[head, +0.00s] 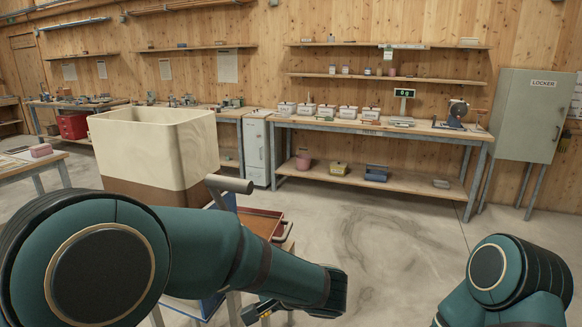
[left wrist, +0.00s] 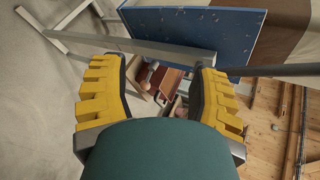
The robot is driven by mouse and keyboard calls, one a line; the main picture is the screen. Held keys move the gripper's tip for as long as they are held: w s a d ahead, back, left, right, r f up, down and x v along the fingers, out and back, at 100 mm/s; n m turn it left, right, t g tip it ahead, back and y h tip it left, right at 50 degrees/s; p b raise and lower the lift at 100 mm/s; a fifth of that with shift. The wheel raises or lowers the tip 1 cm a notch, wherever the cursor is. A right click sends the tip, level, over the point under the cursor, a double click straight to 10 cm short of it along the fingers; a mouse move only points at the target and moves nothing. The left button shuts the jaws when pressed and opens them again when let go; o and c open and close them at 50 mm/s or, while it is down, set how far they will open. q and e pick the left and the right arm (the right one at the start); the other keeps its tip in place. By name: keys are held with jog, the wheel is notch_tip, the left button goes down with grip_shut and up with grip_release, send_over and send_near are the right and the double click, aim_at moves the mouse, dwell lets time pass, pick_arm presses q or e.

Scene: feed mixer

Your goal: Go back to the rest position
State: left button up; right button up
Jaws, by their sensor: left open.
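My left arm crosses the lower left of the head view and reaches toward the lower middle. My left gripper (left wrist: 162,68) is open in the left wrist view, its two yellow ridged fingers wide apart with nothing between them. In the head view only a small part of the left gripper (head: 262,310) shows below the forearm. My right arm is at the lower right of the head view, bent downward. Its gripper is outside the picture.
A large cream and brown bin (head: 150,140) stands close at the left, partly behind my left arm. A red-brown tray cart (head: 262,222) is just beyond the forearm. A blue panel (left wrist: 200,35) lies past my left fingers. Open concrete floor (head: 370,235) spreads at centre-right before the workbench (head: 350,123).

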pick_arm(q)
jog(key=s+f+n+g+h, duration=0.2)
jog(key=s+f+n+h, duration=0.2)
jog(key=f, duration=0.6)
jog(key=s+a+f+n+g+h, duration=0.1)
jog(key=s+f+n+g+h, duration=0.1)
jog(key=s+f+n+h, duration=0.2)
jog(key=s+f+n+g+h, duration=0.1)
jog(key=s+f+n+h, duration=0.2)
jog(key=s+f, duration=0.6)
notch_tip(320, 180, down, 8)
jog(key=shift+a+r+n+g+h, duration=0.15)
jog(key=shift+r+n+g+h, duration=0.2)
jog(key=shift+h, duration=0.85)
jog(key=shift+s+a+f+n, duration=0.1)
jog(key=shift+a+f+n, duration=0.15)
jog(key=shift+a+n, duration=0.1)
jog(key=shift+c, duration=1.3)
pick_arm(e)
jog(key=shift+c, duration=1.3)
